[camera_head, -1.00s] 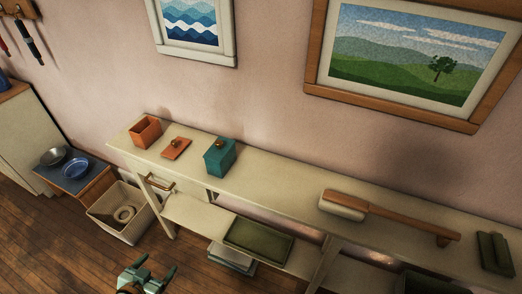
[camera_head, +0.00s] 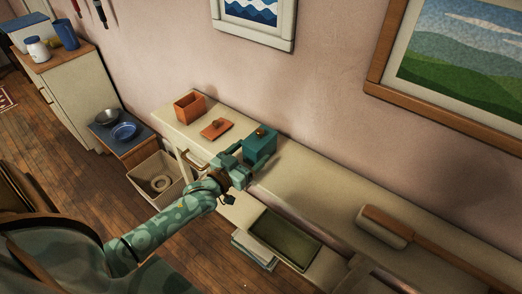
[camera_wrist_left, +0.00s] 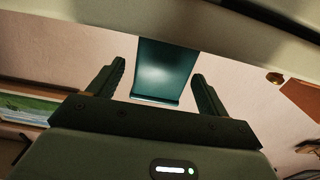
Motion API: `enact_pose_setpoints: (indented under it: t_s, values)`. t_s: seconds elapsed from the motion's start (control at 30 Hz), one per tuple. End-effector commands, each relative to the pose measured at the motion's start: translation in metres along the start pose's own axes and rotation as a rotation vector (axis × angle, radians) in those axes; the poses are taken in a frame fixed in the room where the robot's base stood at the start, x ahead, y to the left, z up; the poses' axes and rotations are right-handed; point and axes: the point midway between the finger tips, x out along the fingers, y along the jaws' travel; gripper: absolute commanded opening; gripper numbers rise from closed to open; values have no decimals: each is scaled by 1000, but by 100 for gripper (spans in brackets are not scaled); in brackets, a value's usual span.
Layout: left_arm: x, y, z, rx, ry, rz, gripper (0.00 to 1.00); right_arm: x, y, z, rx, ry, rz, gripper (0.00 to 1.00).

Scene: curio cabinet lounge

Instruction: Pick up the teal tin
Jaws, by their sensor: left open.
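The teal tin (camera_head: 264,141) is a box with a small brown knob on its lid. It stands upright on the long cream shelf (camera_head: 300,176). My left gripper (camera_head: 243,160) is open at the tin's near side, with its arm reaching in from the lower left. In the left wrist view the tin (camera_wrist_left: 166,70) appears between the two spread fingers of my left gripper (camera_wrist_left: 159,76), with gaps on both sides. I cannot tell how far the fingers reach along the tin. My right gripper is not in view.
An orange open box (camera_head: 189,107) and its orange lid (camera_head: 216,129) lie left of the tin. A wooden-handled brush (camera_head: 385,226) lies to the right. A green tray (camera_head: 285,238) is on the lower shelf. The shelf top between tin and brush is clear.

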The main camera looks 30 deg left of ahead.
Motion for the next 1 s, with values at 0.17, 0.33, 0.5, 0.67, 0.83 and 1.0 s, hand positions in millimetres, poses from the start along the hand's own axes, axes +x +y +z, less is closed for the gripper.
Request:
enact_pose_setpoints:
  t_s: [0.17,0.33,0.5,0.67,0.83,1.0]
  values:
    - [26,0,0,1,1,0,78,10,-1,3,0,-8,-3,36]
    - [48,0,0,0,-2,0,78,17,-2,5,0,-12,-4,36]
    - [52,0,-3,0,-1,0,78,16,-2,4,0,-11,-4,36]
    - [52,0,-3,1,0,0,62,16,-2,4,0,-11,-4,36]
    - [52,0,-3,1,-1,0,27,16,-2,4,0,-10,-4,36]
    - [52,0,-3,1,0,0,27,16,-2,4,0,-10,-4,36]
